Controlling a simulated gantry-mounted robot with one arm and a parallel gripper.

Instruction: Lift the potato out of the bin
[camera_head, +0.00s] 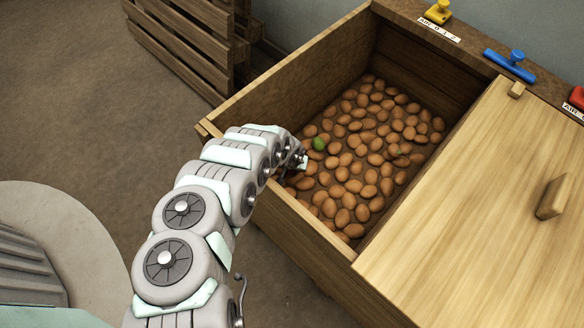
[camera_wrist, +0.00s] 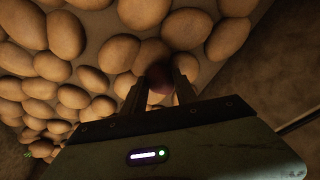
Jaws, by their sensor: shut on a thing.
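My gripper (camera_wrist: 160,88) is down inside the wooden bin (camera_head: 303,73), near its left front wall. It also shows in part in the head view (camera_head: 301,162), where my arm hides its fingers. In the wrist view its two fingers are shut on a dark, reddish-purple potato (camera_wrist: 158,74), darker than those around it. The held potato is down among brown potatoes (camera_wrist: 110,53), and I cannot tell whether it touches them. Several brown potatoes (camera_head: 378,145) cover the bin floor. One green potato (camera_head: 319,144) lies close to my gripper.
A wooden lid (camera_head: 480,200) with a handle (camera_head: 553,198) covers the bin's right part. Yellow (camera_head: 438,12), blue (camera_head: 510,65) and red (camera_head: 577,97) pieces sit along the back ledge. A slatted pallet (camera_head: 180,45) stands behind left.

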